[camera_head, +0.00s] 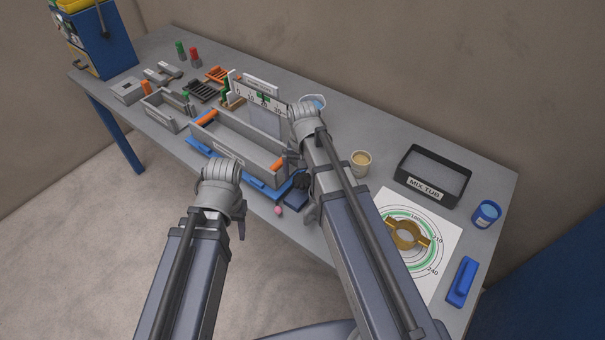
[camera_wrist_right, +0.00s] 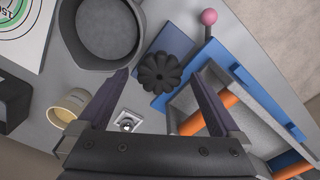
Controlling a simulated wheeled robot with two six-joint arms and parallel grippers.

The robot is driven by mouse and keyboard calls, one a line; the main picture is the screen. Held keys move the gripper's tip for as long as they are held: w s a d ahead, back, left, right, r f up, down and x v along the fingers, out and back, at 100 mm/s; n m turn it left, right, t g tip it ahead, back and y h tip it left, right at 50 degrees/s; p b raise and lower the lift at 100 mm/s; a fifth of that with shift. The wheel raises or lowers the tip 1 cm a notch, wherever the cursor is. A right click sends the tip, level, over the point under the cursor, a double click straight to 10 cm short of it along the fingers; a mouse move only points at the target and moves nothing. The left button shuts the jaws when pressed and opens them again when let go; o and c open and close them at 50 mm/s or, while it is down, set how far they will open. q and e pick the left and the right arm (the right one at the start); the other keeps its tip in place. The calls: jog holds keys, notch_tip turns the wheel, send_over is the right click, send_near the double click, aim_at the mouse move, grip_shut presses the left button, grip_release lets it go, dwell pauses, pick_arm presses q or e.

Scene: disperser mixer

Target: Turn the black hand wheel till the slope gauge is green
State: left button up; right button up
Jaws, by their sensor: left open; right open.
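The black hand wheel (camera_wrist_right: 160,72), with a lobed rim, shows in the right wrist view on a dark blue block beside the tilting grey trough. In the head view the wheel (camera_head: 301,182) is partly hidden by my right arm. My right gripper (camera_wrist_right: 161,76) is open, and the wheel appears between its two fingertips; contact cannot be told. The slope gauge (camera_head: 250,98), a white plate with numbers and a green mark, stands behind the trough (camera_head: 232,148). Its pointer is too small to read. My left gripper (camera_head: 241,228) is open and empty, in front of the trough.
A pink ball knob (camera_head: 278,210) sits at the front edge, near the wheel. To the right stand a beige cup (camera_head: 361,162), the black mix tub (camera_head: 432,177), a blue cup (camera_head: 486,213) and a paper dial sheet (camera_head: 447,233). Smaller bins and tools fill the table's left.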

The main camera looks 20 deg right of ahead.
aim_at(301, 182)
notch_tip(301, 182, up, 6)
jog(key=p, duration=0.5)
jog(key=shift+r, duration=0.15)
jog(key=shift+s+a+f, duration=0.2)
jog(key=shift+s+a, duration=0.05)
jog(key=s+a+f+n+h+b, duration=0.1)
jog(key=s+a+f+n+b, duration=0.2)
jog(key=s+a+n, duration=0.4)
jog(key=s+a, duration=0.2)
jog(key=s, duration=0.4)
jog(key=shift+a+n, duration=0.4)
